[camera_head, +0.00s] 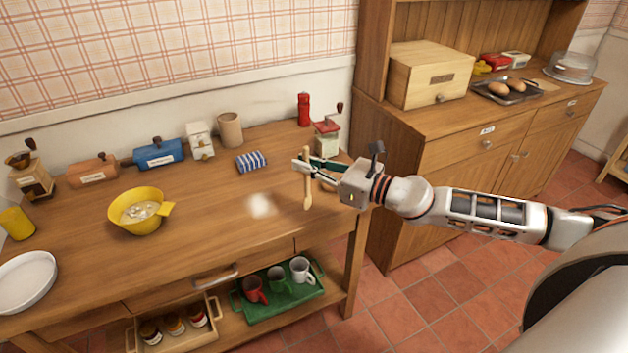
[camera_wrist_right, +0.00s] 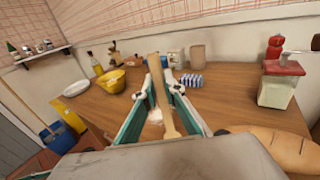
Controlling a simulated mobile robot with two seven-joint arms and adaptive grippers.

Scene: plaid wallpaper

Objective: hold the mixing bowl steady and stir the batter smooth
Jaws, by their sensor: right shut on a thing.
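The yellow mixing bowl (camera_head: 123,220) stands upright on the left part of the wooden table (camera_head: 215,235), with pale, lumpy batter (camera_head: 140,211) inside. In the right wrist view the bowl (camera_wrist_right: 112,84) sits at left of centre. My right gripper (camera_head: 307,170) is shut on a wooden spoon (camera_head: 307,192), which hangs roughly upright over the right part of the table, well to the right of the bowl. The spoon (camera_wrist_right: 157,75) also shows between the fingers in the right wrist view. My left gripper is not in view, and nothing holds the bowl.
A white powdery patch (camera_head: 262,206) lies between bowl and spoon. The table's middle is largely clear.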

